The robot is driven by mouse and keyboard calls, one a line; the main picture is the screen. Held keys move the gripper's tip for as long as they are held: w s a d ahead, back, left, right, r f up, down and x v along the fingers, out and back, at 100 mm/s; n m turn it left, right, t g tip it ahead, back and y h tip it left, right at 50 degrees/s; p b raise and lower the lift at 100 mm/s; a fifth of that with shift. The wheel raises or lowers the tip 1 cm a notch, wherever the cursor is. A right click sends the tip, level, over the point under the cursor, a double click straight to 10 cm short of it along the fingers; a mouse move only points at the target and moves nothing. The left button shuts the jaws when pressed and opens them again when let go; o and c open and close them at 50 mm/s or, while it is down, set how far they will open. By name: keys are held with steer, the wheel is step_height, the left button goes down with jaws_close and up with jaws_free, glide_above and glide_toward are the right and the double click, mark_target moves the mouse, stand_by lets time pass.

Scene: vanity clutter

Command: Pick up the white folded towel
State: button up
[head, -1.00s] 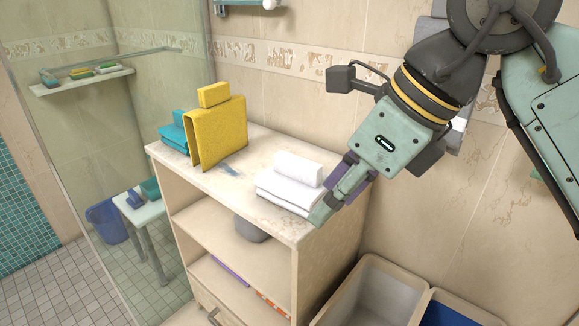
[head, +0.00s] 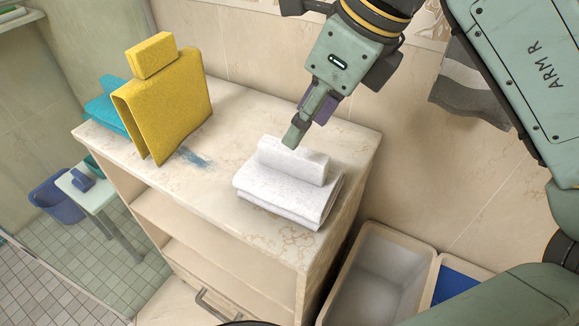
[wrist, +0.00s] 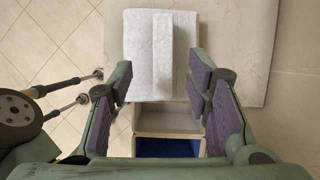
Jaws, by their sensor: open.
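The white folded towel (head: 285,192) lies flat on the marble top of the cabinet, towards its right part. A smaller white folded piece (head: 292,160) rests on top of it. In the wrist view the towel (wrist: 138,70) is at the top centre, with the smaller white piece (wrist: 163,55) running along it. My gripper (head: 294,138) is just above and behind the towel in the head view. In the wrist view its purple-padded fingers (wrist: 160,88) are apart, with nothing held between them. One finger mostly hides the other in the head view.
A yellow folded towel (head: 165,118) stands upright at the left, with a yellow block (head: 151,55) on top and a teal towel (head: 106,108) behind it. A blue smear (head: 194,158) marks the marble top (head: 225,125). Open bins (head: 380,270) stand right of the cabinet. A grey towel (head: 470,85) hangs on the wall.

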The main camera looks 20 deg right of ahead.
mark_target(293, 152)
steer(key=x, duration=0.2)
steer(key=shift+f, duration=0.3)
steer(key=x, duration=0.1)
steer(key=p+x, duration=0.1)
steer(key=x, duration=0.3)
steer(key=shift+d+f+p, duration=0.2)
steer(key=shift+d+p, duration=0.05)
steer(key=shift+p, duration=0.15)
steer(key=shift+f+b, duration=0.25)
steer(key=shift+b, duration=0.35)
jaws_close()
stand_by(0.5)
